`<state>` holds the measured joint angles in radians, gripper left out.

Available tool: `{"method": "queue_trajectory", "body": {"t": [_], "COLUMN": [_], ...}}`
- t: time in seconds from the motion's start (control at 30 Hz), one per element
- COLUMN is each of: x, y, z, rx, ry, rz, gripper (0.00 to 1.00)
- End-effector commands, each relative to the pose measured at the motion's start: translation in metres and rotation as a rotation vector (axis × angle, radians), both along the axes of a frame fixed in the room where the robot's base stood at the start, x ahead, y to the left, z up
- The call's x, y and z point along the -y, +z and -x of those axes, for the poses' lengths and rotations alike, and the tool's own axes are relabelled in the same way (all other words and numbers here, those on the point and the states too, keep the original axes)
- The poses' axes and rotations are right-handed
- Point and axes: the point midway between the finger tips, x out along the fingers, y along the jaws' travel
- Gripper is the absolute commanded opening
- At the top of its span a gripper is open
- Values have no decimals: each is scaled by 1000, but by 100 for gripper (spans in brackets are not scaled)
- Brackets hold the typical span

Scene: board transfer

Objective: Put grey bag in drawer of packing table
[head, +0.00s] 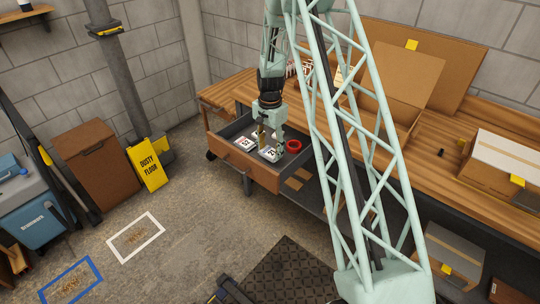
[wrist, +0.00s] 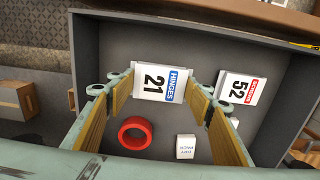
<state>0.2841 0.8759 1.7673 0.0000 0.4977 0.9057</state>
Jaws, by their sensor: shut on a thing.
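The drawer (head: 240,168) of the packing table (head: 225,92) is pulled open. My gripper (head: 266,147) is down in the drawer's opening. In the wrist view its fingers (wrist: 158,88) are on either side of a pale bag with a white label reading HINGES 21 (wrist: 158,82), and they are shut on it. The bag also shows below the fingers in the head view (head: 268,154). The label hides most of its surface, so its grey colour is hard to tell. I cannot tell whether it touches the drawer floor (wrist: 112,58).
Also in the drawer are a bag labelled 52 (wrist: 242,88), a red ring (wrist: 135,133) and a small white packet (wrist: 185,147). Cardboard boxes (head: 510,158) stand on the table at right. A yellow floor sign (head: 149,165) stands left of the drawer.

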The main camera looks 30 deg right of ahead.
Motion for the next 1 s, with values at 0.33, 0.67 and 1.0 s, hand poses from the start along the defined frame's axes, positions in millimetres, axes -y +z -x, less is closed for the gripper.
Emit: {"method": "queue_trajectory", "body": {"t": [0.33,0.67,1.0], "x": [0,0,0], "y": [-29,-29,-32], "z": [0,0,0], "rx": [0,0,0], "ry": [0,0,0], "rz": [0,0,0], "gripper": [33,33,61]}}
